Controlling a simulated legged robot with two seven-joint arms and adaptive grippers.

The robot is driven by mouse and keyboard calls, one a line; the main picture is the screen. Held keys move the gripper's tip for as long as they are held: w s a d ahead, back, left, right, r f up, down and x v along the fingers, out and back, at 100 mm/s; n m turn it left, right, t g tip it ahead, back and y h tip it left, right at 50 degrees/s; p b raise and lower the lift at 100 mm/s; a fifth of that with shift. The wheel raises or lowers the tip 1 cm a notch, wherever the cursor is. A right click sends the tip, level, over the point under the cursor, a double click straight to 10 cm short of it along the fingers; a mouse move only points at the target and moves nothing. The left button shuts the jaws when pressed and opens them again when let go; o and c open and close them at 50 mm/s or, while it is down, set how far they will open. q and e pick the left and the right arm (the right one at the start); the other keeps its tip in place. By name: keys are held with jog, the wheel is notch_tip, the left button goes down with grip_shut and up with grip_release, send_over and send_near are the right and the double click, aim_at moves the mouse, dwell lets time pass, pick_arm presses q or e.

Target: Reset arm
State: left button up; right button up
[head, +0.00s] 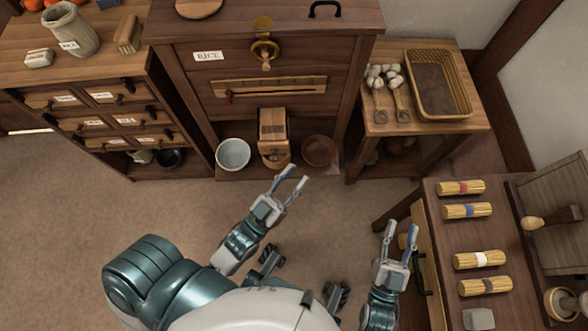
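My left gripper (288,181) is open and empty. It hangs over the floor in front of the rice cabinet (334,68), its fingers pointing up and to the right, below the wooden box on the cabinet's low shelf. My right gripper (400,239) is open, its two fingers apart and pointing away from me. It is beside the left edge of the right table (439,206). I see nothing between its fingers.
A white bowl (233,154), a wooden box (273,137) and a brown bowl (319,151) stand on the low shelf. Several tied bundles (483,259) lie on the right table. A basket (439,84) sits on the back-right stand. Floor (110,215) at left is clear.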

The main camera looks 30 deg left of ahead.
dwell(0.5)
